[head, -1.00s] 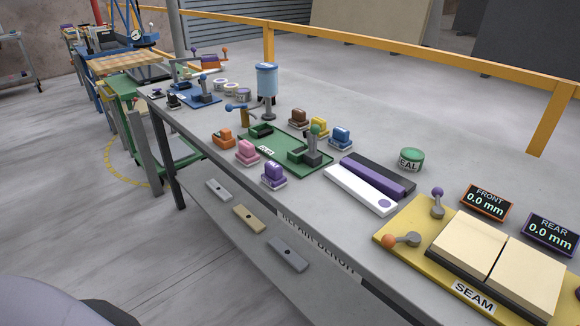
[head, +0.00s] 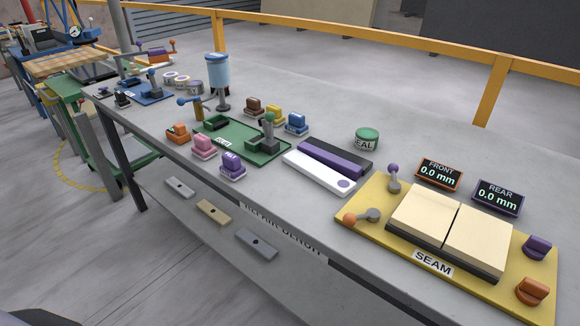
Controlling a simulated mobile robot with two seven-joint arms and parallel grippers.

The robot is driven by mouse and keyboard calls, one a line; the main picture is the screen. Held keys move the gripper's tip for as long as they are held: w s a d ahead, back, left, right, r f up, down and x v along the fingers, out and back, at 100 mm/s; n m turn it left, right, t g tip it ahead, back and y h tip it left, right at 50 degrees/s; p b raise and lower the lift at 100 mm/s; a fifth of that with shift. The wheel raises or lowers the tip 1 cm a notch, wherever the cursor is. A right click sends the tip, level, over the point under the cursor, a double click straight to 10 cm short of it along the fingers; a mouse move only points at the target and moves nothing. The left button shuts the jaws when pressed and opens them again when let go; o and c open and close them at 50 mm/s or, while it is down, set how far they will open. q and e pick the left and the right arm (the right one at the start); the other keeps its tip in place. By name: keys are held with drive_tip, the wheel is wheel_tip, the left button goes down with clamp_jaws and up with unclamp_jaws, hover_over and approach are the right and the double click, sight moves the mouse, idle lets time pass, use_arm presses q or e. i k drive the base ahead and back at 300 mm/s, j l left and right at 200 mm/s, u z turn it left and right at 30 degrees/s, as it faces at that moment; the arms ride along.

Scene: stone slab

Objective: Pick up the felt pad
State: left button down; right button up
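A purple block (head: 232,168) on a light base stands near the front edge of the grey bench, with a small label on top that seems to read FELT. It is one of several similar coloured blocks around a green fixture board (head: 245,148). A pink block (head: 204,147) and an orange block (head: 178,134) stand to its left. Brown (head: 254,106), yellow (head: 274,115) and blue (head: 296,124) blocks stand behind the board. Neither of my grippers is in view.
On the bench (head: 400,145), a white and purple slab set (head: 318,178), a green-lidded can (head: 366,140) and a yellow SEAM board (head: 350,205) with levers lie to the right. A blue canister (head: 217,72) stands behind. Several flat bars lie on the lower shelf (head: 300,272).

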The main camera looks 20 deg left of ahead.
sight(231, 168)
drive_tip(key=j+z, duration=0.15)
drive_tip(key=z, duration=0.2)
drive_tip(key=j+z, duration=0.15)
drive_tip(key=z, duration=0.2)
drive_tip(key=j+z, duration=0.2)
drive_tip(key=z, duration=0.15)
drive_tip(key=k+j+z, duration=0.1)
drive_tip(key=j+z, duration=0.15)
drive_tip(key=k+j+z, duration=0.2)
drive_tip(key=j, duration=0.25)
drive_tip(key=k+j+z, duration=0.1)
drive_tip(key=j, duration=0.25)
drive_tip(key=k+j+z, duration=0.1)
drive_tip(key=j, duration=0.25)
drive_tip(key=k, duration=0.05)
